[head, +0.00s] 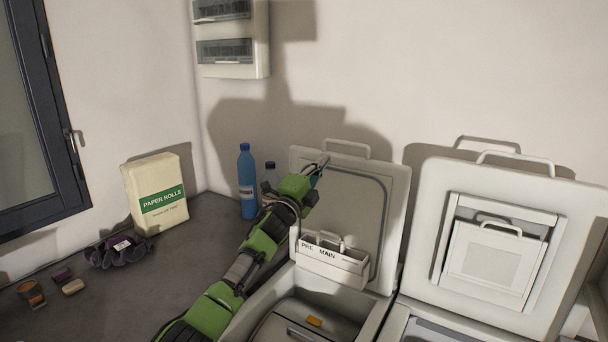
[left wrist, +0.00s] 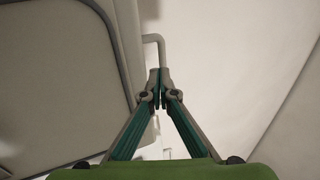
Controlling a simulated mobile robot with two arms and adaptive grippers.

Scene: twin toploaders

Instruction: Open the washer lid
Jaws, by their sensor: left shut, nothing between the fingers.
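The washer lid (head: 355,205) stands upright and open on the left machine, its inner panel facing me. Its handle (head: 347,147) sticks up from the top edge. A dispenser labelled PRE and MAIN (head: 330,262) sits at the lid's lower part. My left gripper (head: 321,168) is shut and empty near the lid's upper left part. In the left wrist view, the shut fingertips (left wrist: 160,77) are close to the lid's edge, with the lid (left wrist: 55,90) on the left and its handle (left wrist: 158,40) just beyond. I cannot tell whether they touch. My right gripper is not in view.
The right machine's lid (head: 430,220) also stands open. A blue bottle (head: 247,182) and a smaller bottle (head: 270,176) stand behind my left arm. A paper rolls pack (head: 158,208), dark gloves (head: 120,251) and small items lie on the counter (head: 140,285) at left.

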